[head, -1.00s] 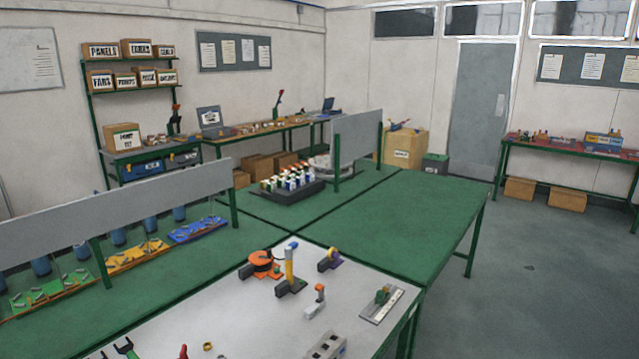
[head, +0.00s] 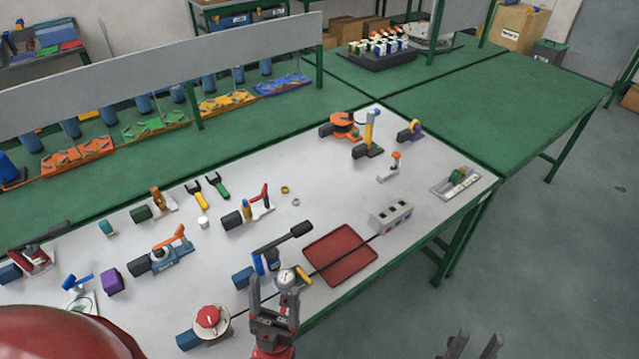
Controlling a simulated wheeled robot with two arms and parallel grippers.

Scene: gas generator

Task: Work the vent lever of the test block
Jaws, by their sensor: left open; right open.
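A unit with a blue end block (head: 243,278), a round white gauge (head: 287,278), a yellow piece beside the gauge and a long black-ended lever (head: 283,243) stands near the front edge of the white bench. It looks like the test block, but no label is readable and I cannot tell which part is the vent lever. The black-ended lever slopes up to the right. My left gripper (head: 273,308) is open, just in front of the gauge, and hides its lower part; contact is unclear. My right gripper (head: 475,346) is open and empty at the bottom edge, over the floor.
A red tray (head: 340,256) lies right of the gauge unit. A red-knobbed fixture (head: 210,320) stands to its left, and a blue fixture with an orange lever (head: 165,250) stands behind-left. A grey socket block (head: 391,216) is further right. Green benches (head: 450,100) lie beyond.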

